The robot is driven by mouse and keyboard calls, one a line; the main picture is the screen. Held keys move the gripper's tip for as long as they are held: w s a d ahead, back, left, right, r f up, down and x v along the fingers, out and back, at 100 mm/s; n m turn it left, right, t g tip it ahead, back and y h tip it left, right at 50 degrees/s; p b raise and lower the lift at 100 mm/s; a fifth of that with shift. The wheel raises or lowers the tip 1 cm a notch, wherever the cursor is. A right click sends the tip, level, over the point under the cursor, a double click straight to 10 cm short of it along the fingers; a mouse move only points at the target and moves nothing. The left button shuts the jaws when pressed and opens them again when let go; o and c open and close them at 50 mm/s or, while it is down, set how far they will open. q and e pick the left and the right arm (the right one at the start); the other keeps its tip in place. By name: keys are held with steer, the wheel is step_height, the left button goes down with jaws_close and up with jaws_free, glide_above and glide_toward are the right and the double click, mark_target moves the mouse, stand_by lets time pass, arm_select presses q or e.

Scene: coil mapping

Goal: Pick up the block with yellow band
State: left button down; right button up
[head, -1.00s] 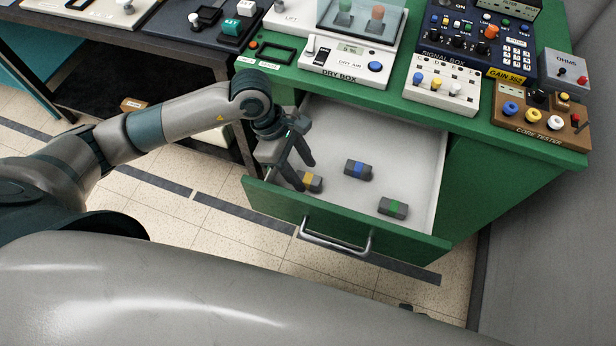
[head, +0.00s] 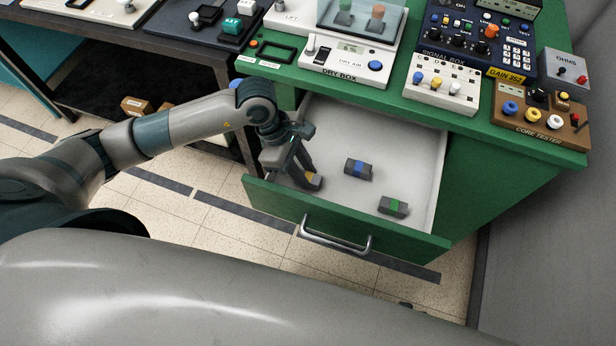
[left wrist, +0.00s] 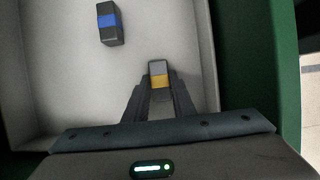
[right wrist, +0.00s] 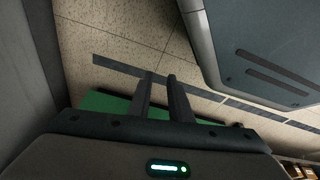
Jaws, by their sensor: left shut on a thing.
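The block with yellow band (head: 316,178) is at the left front of the open drawer, partly hidden by my left gripper (head: 308,182) in the head view. In the left wrist view the block (left wrist: 159,74) sits between the fingertips of my left gripper (left wrist: 160,92), which is shut on it. I cannot tell whether the block still touches the drawer floor. My right gripper (right wrist: 161,76) is empty, its fingers a narrow gap apart, above the tiled floor and away from the drawer.
A blue-banded block (head: 358,169) and a green-banded block (head: 393,206) lie in the white drawer (head: 420,165). The drawer's green front with its metal handle (head: 336,242) stands nearest me. Devices such as the dry box (head: 345,66) crowd the green top above.

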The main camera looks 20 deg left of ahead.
mark_target(314, 178)
arm_select(q)
steer(key=shift+r, duration=0.15)
